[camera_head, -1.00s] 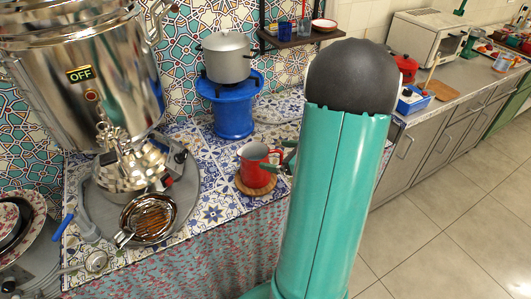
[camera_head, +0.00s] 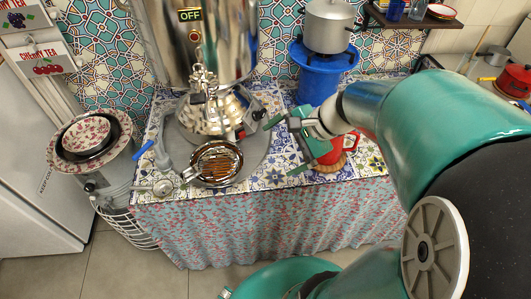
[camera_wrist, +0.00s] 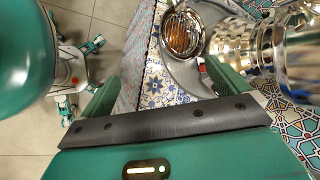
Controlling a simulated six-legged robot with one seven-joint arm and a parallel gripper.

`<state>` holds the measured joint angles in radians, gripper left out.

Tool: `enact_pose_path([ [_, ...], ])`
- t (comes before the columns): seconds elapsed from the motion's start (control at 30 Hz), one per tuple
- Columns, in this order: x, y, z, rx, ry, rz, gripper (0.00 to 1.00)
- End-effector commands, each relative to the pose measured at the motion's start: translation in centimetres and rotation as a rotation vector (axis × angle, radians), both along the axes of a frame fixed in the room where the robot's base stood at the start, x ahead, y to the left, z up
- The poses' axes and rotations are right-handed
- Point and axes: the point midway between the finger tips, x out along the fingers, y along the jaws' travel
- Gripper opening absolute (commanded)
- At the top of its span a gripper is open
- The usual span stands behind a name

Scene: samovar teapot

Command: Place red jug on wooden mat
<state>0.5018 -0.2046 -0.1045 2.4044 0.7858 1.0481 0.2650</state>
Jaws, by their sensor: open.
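The red jug (camera_head: 329,156) is on the tiled counter, partly hidden by my gripper and arm. The round wooden mat (camera_head: 327,168) shows as a brown edge beneath it. My gripper (camera_head: 286,146) is open and empty, in front of and above the jug, its green fingers pointing left towards the samovar. In the wrist view, the two green fingers (camera_wrist: 160,88) are wide apart with only tiled counter and floor beyond between them. The jug is not seen in the wrist view.
The large metal samovar (camera_head: 215,45) with a teapot (camera_head: 210,110) stands left of my gripper, on a grey tray. A strainer bowl (camera_head: 216,163) sits in front. A pot (camera_head: 329,25) on a blue stove (camera_head: 318,78) stands behind.

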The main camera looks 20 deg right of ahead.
Motion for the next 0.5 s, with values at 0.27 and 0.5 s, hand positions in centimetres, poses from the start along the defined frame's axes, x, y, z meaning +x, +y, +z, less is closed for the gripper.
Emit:
enact_pose_path([
  [0.27, -4.5, 6.4, 4.0, -0.604, -0.212, 0.682, 1.0],
  [0.5, -6.3, 7.7, 7.0, -0.976, -0.374, 1.016, 1.0],
])
